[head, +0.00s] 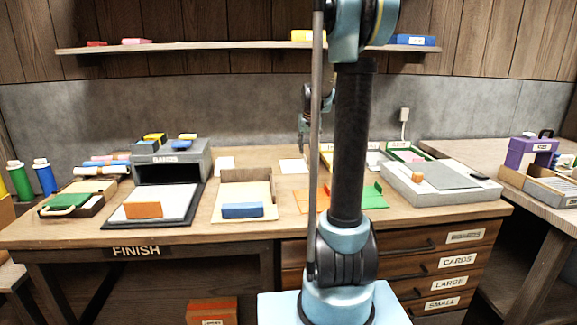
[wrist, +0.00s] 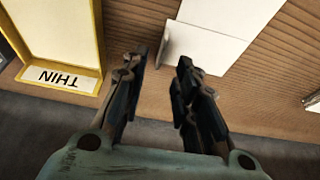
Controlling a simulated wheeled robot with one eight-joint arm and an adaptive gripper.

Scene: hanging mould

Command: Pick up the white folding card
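The white folding card (wrist: 205,42) lies on the wooden table in the wrist view, with a crease and a small raised flap at its left end. A white card that looks like the same one shows in the head view (head: 293,166), near the middle of the table. My gripper (wrist: 161,62) is open, with nothing between its fingers. In the wrist view its fingertips appear just short of the card's near edge; I cannot tell the height gap.
A yellow-rimmed tray labelled THIN (wrist: 98,40) stands left of the fingers in the wrist view. Another white piece (head: 225,164) lies to the left in the head view. A grey box (head: 172,165) and a tray with a blue block (head: 242,210) stand nearby.

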